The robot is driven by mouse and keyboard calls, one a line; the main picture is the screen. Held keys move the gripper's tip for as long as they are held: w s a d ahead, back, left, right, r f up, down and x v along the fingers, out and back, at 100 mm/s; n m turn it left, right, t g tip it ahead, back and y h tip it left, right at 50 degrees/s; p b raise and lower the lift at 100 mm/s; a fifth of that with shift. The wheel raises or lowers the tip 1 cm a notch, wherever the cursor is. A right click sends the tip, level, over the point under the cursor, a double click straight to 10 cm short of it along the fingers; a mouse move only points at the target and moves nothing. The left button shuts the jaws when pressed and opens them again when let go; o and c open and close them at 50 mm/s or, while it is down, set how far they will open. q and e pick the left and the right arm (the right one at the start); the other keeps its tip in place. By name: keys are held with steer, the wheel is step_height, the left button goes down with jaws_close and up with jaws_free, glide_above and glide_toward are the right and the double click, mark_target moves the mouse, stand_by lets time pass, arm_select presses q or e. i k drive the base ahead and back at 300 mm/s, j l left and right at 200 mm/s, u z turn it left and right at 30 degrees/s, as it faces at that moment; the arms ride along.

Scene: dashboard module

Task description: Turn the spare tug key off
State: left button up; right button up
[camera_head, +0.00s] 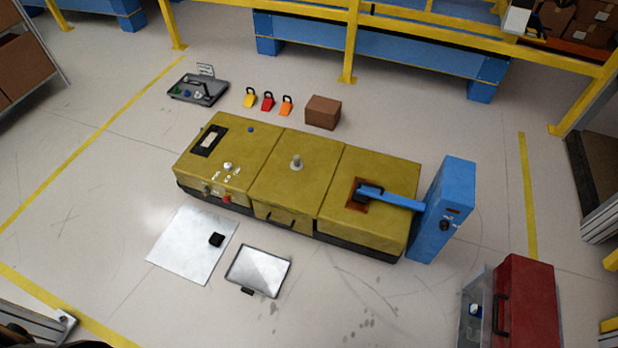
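A long yellow tug-like unit (300,150) lies across the middle of the floor, in three sections. Its left section carries a dark panel with a pale display (208,141), a blue button (250,129) and a white knob (228,166). On its front face are a small metallic fitting (206,189) and a red part (227,198). Neither of my grippers is in view.
A blue post (440,215) reaches an arm into the unit's right recess. A dark tray (190,91), several padlocks (267,101) and a brown box (323,112) lie behind. A metal sheet (185,250) and shallow tray (259,268) lie in front. A red case (525,300) stands lower right.

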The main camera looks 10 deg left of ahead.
mark_target(207, 191)
steer(key=u, duration=1.15)
steer(key=z, duration=0.55)
steer(key=i+j+z, duration=0.15)
steer(key=j+z, duration=0.2)
steer(key=i+j+z, duration=0.15)
steer(key=z, duration=0.2)
steer(key=j+z, duration=0.35)
steer(key=i+j, duration=0.05)
steer(key=j, duration=0.05)
